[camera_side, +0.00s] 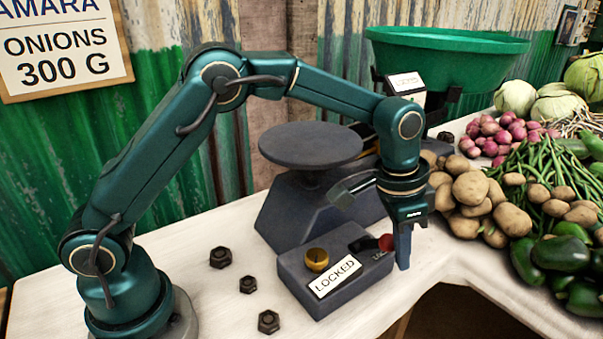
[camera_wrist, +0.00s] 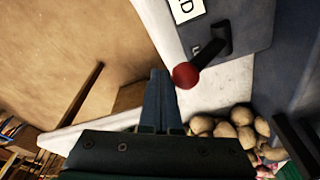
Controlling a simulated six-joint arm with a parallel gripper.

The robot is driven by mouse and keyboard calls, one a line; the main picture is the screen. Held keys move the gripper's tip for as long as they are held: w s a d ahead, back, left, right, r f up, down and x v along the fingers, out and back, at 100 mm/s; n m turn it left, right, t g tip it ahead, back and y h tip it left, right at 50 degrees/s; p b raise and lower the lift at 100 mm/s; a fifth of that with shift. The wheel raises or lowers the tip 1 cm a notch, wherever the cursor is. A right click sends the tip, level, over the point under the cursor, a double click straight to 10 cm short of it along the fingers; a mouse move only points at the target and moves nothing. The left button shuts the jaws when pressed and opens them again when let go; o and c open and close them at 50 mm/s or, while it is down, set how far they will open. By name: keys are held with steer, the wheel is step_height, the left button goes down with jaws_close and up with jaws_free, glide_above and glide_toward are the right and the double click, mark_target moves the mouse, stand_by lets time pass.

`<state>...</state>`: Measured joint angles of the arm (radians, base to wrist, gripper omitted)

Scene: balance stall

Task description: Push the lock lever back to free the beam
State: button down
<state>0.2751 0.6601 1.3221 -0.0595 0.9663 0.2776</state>
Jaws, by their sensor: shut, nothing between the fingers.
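The lock lever (camera_side: 364,243) is a short dark arm with a red knob (camera_side: 386,242), on the right part of a dark grey lock box (camera_side: 312,297). A white plate reading LOCKED (camera_side: 335,276) is on the box's front. In the wrist view the lever (camera_wrist: 207,53) and its red knob (camera_wrist: 186,75) stick out from the box toward my fingers. My gripper (camera_side: 403,262) points down, shut and empty, just right of the knob. It also shows in the wrist view (camera_wrist: 160,78), beside the knob; whether they touch is unclear. The beam is not clearly visible behind my arm.
The scale's round dark plate (camera_side: 311,145) stands behind the box, and a green bowl (camera_side: 445,60) is at the back. Potatoes (camera_side: 470,190) and other vegetables fill the right. Three dark nuts (camera_side: 248,285) lie left of the box. The table edge (camera_side: 412,300) is close by.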

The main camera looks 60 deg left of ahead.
mark_target(387, 237)
steer(key=shift+a, duration=0.15)
stand_by(0.4)
steer(key=shift+a+r, duration=0.15)
steer(key=shift+a, duration=0.55)
steer(key=shift+a+r, duration=0.1)
steer(key=shift+a, duration=0.55)
steer(key=shift+a+r, duration=0.3)
steer(key=shift+a, duration=0.75)
steer(key=shift+a+r, duration=0.2)
steer(key=shift+a, duration=0.25)
steer(key=shift+d+r, duration=0.4)
steer(key=shift+r, duration=0.65)
steer(key=shift+d+r, duration=0.4)
steer(key=shift+r, duration=0.65)
steer(key=shift+d+r, duration=0.4)
steer(key=shift+r, duration=0.65)
